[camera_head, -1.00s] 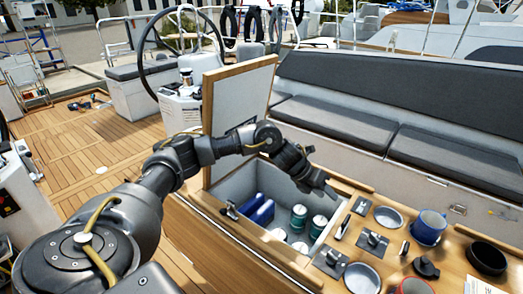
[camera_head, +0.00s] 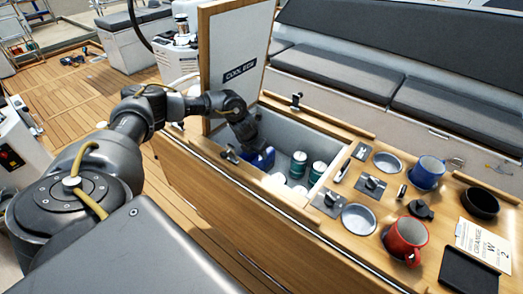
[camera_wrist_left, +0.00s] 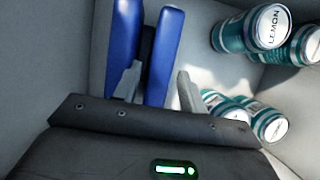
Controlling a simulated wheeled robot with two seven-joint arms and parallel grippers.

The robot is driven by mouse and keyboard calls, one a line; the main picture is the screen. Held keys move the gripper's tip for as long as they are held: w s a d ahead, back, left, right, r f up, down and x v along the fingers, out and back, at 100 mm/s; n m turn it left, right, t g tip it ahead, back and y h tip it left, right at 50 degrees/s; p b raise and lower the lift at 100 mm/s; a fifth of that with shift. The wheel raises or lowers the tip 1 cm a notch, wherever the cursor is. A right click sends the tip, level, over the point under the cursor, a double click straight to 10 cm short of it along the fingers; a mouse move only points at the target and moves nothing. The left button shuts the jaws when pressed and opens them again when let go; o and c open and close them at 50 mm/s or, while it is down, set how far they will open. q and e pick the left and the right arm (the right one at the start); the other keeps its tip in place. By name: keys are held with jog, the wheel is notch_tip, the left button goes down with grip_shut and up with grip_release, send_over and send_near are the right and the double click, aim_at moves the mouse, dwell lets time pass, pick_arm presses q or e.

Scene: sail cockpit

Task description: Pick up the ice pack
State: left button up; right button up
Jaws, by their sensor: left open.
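Two blue ice packs stand on edge side by side in the open cool box (camera_head: 285,115). In the left wrist view the right ice pack (camera_wrist_left: 165,55) lies between the spread fingers of my left gripper (camera_wrist_left: 158,75). The left ice pack (camera_wrist_left: 122,60) is beyond the left finger, with a dark gap between the packs. In the head view my left gripper (camera_head: 254,150) reaches down into the box over the blue packs (camera_head: 262,160) and partly hides them. It is open; I cannot tell whether a finger touches a pack. My right gripper is not in view.
Several teal and white cans (camera_wrist_left: 262,28) are in the box to the right of the packs. The raised lid (camera_head: 238,70) stands behind my arm. Mugs (camera_head: 406,238), cup wells and a black tray (camera_head: 469,270) are on the counter at right.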

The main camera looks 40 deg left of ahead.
aim_at(261, 158)
pick_arm(q)
jog(key=shift+p+x, duration=0.85)
jog(key=shift+x, duration=1.75)
jog(key=shift+d+f, duration=0.15)
jog(key=shift+f, duration=0.15)
jog(key=shift+f, duration=0.2)
grip_shut()
jog(key=shift+r, duration=0.1)
notch_tip(261, 158, up, 10)
jog(key=p, duration=0.7)
jog(key=shift+r+p, duration=0.2)
jog(key=shift+p, duration=0.2)
